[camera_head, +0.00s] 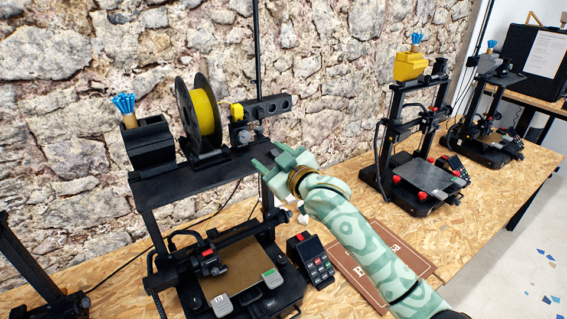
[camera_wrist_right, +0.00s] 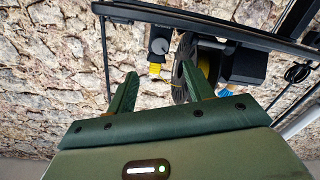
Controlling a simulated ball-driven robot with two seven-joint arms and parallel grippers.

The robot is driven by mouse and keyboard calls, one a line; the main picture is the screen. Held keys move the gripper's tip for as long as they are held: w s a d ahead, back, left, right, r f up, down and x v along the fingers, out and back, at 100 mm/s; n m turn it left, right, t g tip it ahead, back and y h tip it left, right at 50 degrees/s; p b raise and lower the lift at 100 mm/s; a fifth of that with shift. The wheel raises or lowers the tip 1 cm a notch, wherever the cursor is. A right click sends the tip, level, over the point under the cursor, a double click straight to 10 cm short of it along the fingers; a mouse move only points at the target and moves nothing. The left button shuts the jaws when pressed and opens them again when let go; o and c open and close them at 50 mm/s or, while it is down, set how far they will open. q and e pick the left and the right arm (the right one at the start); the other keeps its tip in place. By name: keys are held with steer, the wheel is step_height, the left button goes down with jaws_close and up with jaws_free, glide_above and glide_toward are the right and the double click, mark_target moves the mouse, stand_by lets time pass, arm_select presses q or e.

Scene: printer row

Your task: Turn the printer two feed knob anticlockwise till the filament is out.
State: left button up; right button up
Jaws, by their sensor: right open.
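The middle printer (camera_head: 205,184) carries a black spool of yellow filament (camera_head: 206,112) on its top shelf. Right of the spool is a dark feed unit (camera_head: 268,106) with a yellow part (camera_head: 237,111) at its left end. A grey round part, seemingly the feed knob (camera_head: 247,135), sits low on its front; in the wrist view the knob (camera_wrist_right: 160,46) faces me. My right gripper (camera_head: 270,162) is open and empty, in front of the shelf's right end, apart from the knob. In the wrist view its fingers (camera_wrist_right: 161,84) are spread with nothing between them. My left gripper is out of view.
Another printer (camera_head: 416,180) stands to the right, and one more (camera_head: 490,135) beyond it. A black keypad box (camera_head: 311,261) and a brown mat (camera_head: 415,262) lie on the chipboard table (camera_head: 480,218). A stone wall (camera_head: 330,75) rises close behind.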

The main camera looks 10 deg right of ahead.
steer(key=v, duration=0.5)
steer(key=shift+s, duration=0.15)
